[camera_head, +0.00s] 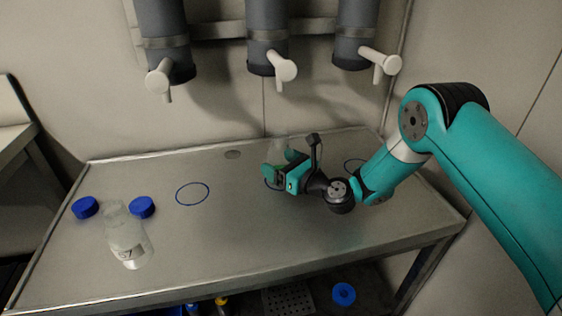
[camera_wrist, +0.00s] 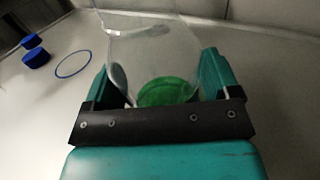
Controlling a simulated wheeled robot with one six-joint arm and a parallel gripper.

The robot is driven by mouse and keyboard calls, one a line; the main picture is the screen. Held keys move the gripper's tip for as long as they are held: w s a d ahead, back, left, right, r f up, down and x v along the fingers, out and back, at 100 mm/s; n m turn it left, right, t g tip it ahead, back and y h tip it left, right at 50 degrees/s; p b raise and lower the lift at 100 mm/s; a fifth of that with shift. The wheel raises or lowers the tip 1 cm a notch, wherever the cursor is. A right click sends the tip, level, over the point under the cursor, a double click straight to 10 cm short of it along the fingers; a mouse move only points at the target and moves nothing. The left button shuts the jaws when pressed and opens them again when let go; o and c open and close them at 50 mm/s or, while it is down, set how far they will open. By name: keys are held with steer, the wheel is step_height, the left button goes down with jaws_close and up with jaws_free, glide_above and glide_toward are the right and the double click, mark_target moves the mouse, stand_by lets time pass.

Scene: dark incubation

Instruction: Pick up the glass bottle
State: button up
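A clear glass bottle (camera_wrist: 150,50) with green content at its bottom stands between the two fingers of my gripper in the wrist view. In the head view this bottle (camera_head: 279,148) is mostly hidden behind my gripper (camera_head: 281,164), at the middle back of the table. The fingers are apart, one on each side of the bottle; I cannot tell whether both touch it.
Two blue caps (camera_head: 85,207) (camera_head: 142,207) lie on the metal table (camera_head: 230,240) at the left. A blue ring mark (camera_head: 193,194) is on the tabletop. Grey cylinders with white taps (camera_head: 282,68) hang on the wall above. The front middle of the table is clear.

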mark_target(285, 144)
steer(key=c, duration=0.8)
steer(key=shift+s+r, duration=0.15)
steer(key=shift+r, duration=0.35)
steer(key=r, duration=0.6)
steer(key=shift+s+d+p, duration=0.15)
steer(key=shift+s+p, duration=0.2)
steer(key=shift+p, duration=0.05)
steer(key=s+d+b, duration=0.2)
steer(key=s+b, duration=0.5)
steer(key=s, duration=0.2)
steer(key=s+d+b, duration=0.3)
steer(key=s+b, duration=0.4)
steer(key=s, duration=0.2)
steer(key=shift+d+b, duration=0.15)
steer(key=shift+b, duration=0.15)
steer(key=shift+s, duration=0.15)
